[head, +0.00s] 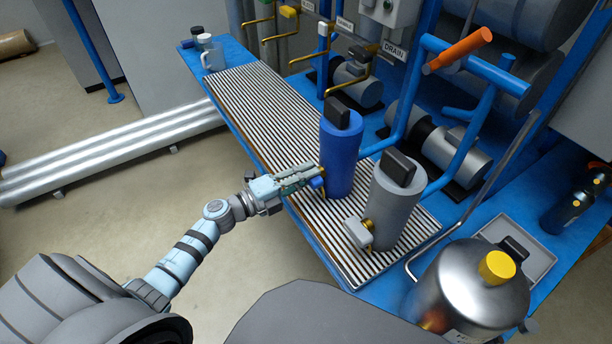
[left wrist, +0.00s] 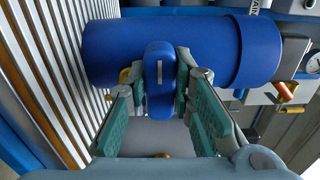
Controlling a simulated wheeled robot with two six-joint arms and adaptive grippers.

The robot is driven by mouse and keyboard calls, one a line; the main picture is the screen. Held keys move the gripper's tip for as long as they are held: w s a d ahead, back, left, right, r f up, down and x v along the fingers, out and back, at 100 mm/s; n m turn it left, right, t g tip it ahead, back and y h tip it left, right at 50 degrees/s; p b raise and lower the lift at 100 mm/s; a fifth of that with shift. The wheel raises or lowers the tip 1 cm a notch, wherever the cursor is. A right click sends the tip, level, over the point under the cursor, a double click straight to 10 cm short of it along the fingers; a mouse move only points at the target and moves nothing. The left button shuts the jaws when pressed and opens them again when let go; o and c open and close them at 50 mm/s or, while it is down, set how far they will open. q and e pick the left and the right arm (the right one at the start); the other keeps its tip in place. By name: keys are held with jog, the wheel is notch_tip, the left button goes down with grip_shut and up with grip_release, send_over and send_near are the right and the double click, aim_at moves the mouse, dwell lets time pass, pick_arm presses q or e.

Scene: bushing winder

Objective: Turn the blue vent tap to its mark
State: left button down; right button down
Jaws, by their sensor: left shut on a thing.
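The blue canister (head: 340,160) stands upright on the slatted grating, with a black handle on top. Its blue vent tap (head: 317,183) is low on the side facing my left arm, partly hidden by the fingers. My left gripper (head: 311,176) reaches it from the left and is shut on it. In the left wrist view the tap's blue lever (left wrist: 159,82) lies between the green-padded fingers (left wrist: 165,85), crosswise to the blue canister (left wrist: 220,50). A short pale line shows on the lever. I cannot make out a separate mark. My right gripper is out of view.
A grey canister (head: 390,205) with a brass tap stands close right of the blue one. A steel vessel with a yellow cap (head: 470,290) is at front right. Blue pipes (head: 405,105) rise behind. The grating (head: 250,105) is clear toward the cups.

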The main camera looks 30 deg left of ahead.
pick_arm(q)
jog(key=c, duration=1.4)
grip_release()
jog(key=v, duration=1.2)
